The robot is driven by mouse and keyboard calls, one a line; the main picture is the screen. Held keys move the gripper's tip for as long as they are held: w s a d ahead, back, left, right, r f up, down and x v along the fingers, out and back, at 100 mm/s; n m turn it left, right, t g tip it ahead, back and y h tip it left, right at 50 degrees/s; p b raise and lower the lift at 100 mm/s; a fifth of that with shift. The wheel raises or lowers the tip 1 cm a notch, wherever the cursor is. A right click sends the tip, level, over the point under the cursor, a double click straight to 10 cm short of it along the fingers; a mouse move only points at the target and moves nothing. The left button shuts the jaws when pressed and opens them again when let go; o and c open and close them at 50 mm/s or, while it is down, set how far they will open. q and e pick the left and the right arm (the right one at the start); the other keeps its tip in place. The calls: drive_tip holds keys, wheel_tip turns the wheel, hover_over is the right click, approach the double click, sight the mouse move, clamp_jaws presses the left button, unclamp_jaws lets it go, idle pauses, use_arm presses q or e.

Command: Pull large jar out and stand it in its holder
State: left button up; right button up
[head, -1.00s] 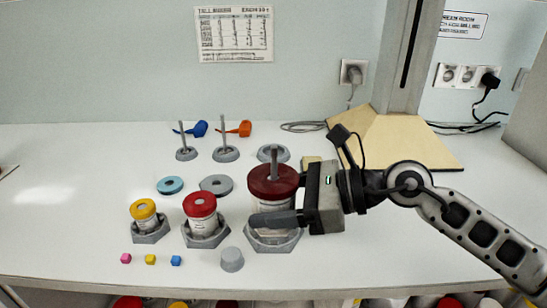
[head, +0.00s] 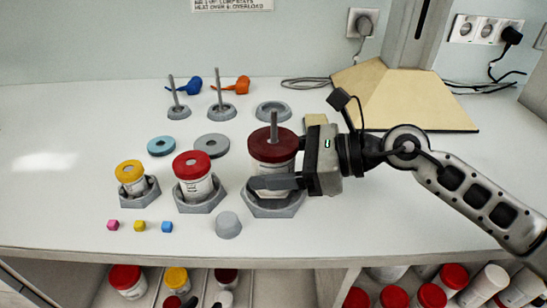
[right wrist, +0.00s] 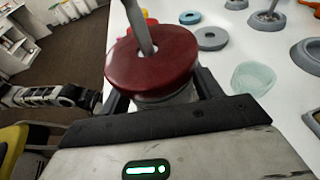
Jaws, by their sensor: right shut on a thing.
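The large jar (head: 272,147) has a dark red lid with a grey rod (head: 274,126) standing up from it. It is upright in or just over the large grey hexagonal holder (head: 272,208). A finger covers part of the jar's lower body, so I cannot tell whether its bottom rests on the holder. My right gripper (head: 278,181) is shut on the jar from the right side, below the lid. The dark red lid (right wrist: 150,65) and rod also show close up in the right wrist view. My left gripper is not in the head view.
A red-lidded jar (head: 196,182) and a yellow-lidded jar (head: 131,176) stand in holders to the left. Small cubes lie near the front edge. Grey ring (head: 211,145) and empty stand (head: 273,109) are behind.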

drive_tip(key=shift+f+b, duration=1)
drive_tip(key=shift+f, duration=0.1)
idle(0.6)
drive_tip(key=o, duration=1.4)
drive_tip(key=shift+r+v, duration=0.2)
drive_tip(key=shift+v, duration=1.65)
drive_tip(key=shift+r+b+v, duration=0.2)
drive_tip(key=shift+b+v, duration=0.2)
drive_tip(key=shift+v, duration=0.75)
drive_tip(key=shift+r+b+v, duration=0.2)
drive_tip(key=shift+b+v, duration=0.15)
drive_tip(key=shift+v, duration=0.75)
drive_tip(key=shift+a, duration=0.1)
